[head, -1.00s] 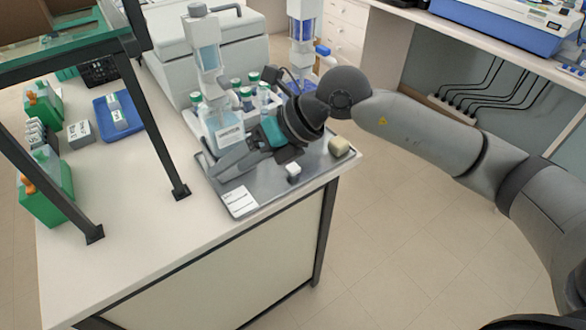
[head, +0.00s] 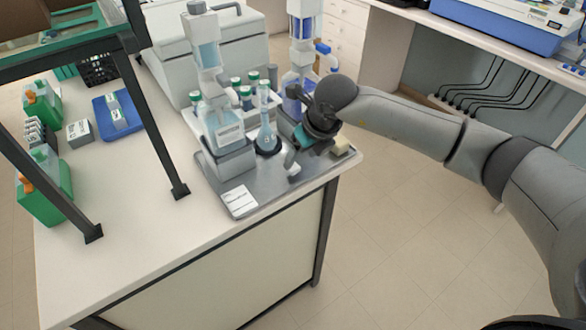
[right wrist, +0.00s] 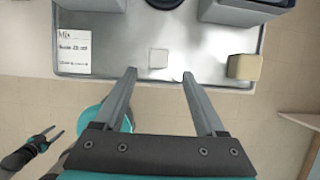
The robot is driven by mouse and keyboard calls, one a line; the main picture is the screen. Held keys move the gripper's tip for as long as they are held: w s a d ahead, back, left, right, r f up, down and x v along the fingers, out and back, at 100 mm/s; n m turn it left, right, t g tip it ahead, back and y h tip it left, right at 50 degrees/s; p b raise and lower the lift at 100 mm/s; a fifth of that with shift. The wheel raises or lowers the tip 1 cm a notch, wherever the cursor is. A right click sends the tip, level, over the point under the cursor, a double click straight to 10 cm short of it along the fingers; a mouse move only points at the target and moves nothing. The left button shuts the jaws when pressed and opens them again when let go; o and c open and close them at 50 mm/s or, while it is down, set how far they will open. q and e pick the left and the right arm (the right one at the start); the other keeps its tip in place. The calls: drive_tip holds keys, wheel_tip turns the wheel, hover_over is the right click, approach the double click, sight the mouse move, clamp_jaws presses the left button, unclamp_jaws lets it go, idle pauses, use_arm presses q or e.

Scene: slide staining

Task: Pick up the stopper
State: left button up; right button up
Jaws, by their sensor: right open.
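My right gripper (right wrist: 159,74) is open and empty, pointing down over the tray's front edge. In the head view my right gripper (head: 292,160) partly covers the area around the stopper. My left gripper (right wrist: 56,133) shows small at the lower left of the right wrist view, fingers apart and empty. It is outside the head view.
A yellowish block (right wrist: 244,66) lies right of the stopper. A written white card (right wrist: 75,38) lies at the tray's left. The tray sits at the bench corner, with open floor beyond.

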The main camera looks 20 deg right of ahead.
sight(294, 168)
drive_tip(key=shift+w+x, duration=0.1)
drive_tip(key=shift+x, duration=1.35)
drive_tip(key=shift+w+x, duration=0.15)
drive_tip(key=shift+x, duration=1.25)
drive_tip(key=shift+a+r, duration=0.15)
drive_tip(key=shift+c, duration=0.4)
clamp_jaws()
